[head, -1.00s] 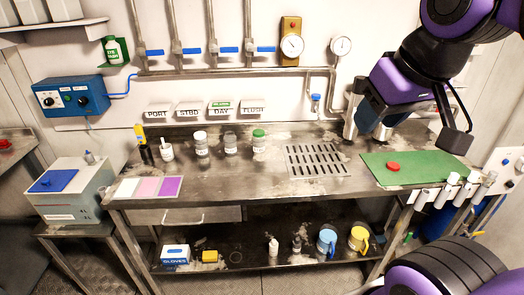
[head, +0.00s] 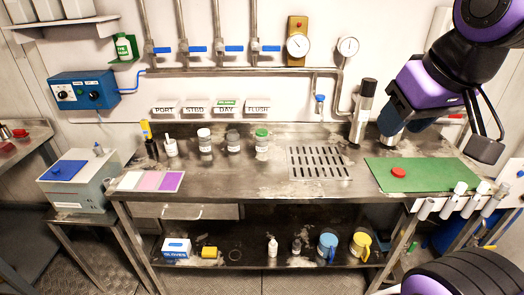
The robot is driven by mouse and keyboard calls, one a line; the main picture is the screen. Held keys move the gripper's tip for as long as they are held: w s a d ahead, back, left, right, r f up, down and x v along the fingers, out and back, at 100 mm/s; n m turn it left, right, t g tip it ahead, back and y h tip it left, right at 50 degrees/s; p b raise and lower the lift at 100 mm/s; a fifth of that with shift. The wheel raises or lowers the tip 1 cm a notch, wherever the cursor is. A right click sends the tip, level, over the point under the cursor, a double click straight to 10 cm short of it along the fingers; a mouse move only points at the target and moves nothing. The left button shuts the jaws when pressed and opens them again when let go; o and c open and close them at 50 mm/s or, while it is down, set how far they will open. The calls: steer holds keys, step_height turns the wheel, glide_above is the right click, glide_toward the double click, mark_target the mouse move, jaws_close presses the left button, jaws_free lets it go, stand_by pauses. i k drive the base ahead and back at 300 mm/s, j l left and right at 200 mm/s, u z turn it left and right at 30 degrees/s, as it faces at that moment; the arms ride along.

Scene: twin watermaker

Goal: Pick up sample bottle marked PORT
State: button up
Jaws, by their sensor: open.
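Three capped sample bottles stand upright at the back of the steel bench: one with a white cap (head: 204,142), one with a dark grey cap (head: 233,142) and one with a green cap (head: 262,146). Their labels are too small to read, so I cannot tell which is marked PORT. A PORT sign (head: 165,107) hangs on the wall, left of the STBD, DAY and FLUSH signs. My gripper (head: 440,135) is open above the right end of the bench, well to the right of the bottles. Nothing shows between its fingers.
A drain grate (head: 320,163) and green mat (head: 425,177) with a red cap lie right. A tall cylinder (head: 362,112) stands behind. The bench front is mostly clear.

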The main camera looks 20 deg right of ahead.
mark_target(233, 141)
steer(key=i+j, duration=0.4)
steer(key=i, duration=0.15)
steer(key=i+j+z, duration=0.1)
steer(key=i+j, duration=0.35)
steer(key=i, duration=0.15)
